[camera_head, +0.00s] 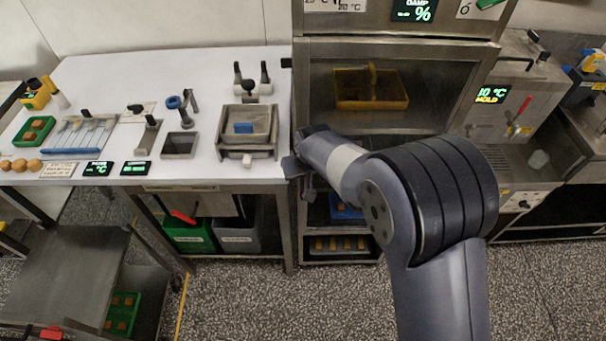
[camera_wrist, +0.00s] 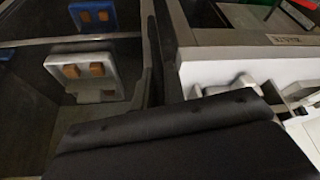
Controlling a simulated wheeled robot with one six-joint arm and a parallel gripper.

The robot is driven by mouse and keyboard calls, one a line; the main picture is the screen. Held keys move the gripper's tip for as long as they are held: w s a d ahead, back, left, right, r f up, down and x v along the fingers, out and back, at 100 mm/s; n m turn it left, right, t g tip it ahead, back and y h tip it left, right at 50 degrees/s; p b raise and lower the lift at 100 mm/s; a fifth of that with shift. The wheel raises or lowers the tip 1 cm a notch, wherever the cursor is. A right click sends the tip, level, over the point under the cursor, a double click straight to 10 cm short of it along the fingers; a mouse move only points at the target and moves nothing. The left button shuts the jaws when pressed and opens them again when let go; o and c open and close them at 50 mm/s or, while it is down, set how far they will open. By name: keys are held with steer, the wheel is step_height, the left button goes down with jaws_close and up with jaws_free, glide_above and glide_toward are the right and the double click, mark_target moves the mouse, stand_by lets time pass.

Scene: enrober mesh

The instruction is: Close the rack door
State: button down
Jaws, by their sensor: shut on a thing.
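The steel-framed rack door (camera_head: 395,44) has a dark see-through pane and stands in the middle of the head view. My gripper (camera_head: 293,166) is at its left side, beside the white table's right edge. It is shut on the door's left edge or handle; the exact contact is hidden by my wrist. My arm covers much of the rack's lower right. In the wrist view, the dark body of my gripper fills the bottom. A steel upright (camera_wrist: 168,45) stands beyond it. I cannot tell how far the door stands from its frame.
The white table (camera_head: 215,75) with tools and trays adjoins the rack on the left. A yellow crate (camera_head: 362,104) shows behind the pane. A grey cart (camera_head: 70,270) stands front left. The speckled floor (camera_head: 250,305) in front is clear.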

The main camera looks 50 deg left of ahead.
steer(key=shift+w+a+r, duration=0.15)
steer(key=shift+a+r, duration=0.05)
steer(key=shift+a, duration=0.05)
steer(key=c, duration=1.7)
jaws_free()
steer(key=shift+a+f, duration=0.15)
steer(key=shift+f, duration=0.05)
steer(key=shift+o, duration=1.1)
steer(key=b+v, duration=0.2)
steer(key=v, duration=0.9)
steer(key=shift+f, duration=0.15)
steer(key=p+x, duration=0.2)
steer(key=x, duration=0.8)
steer(key=shift+f, duration=0.35)
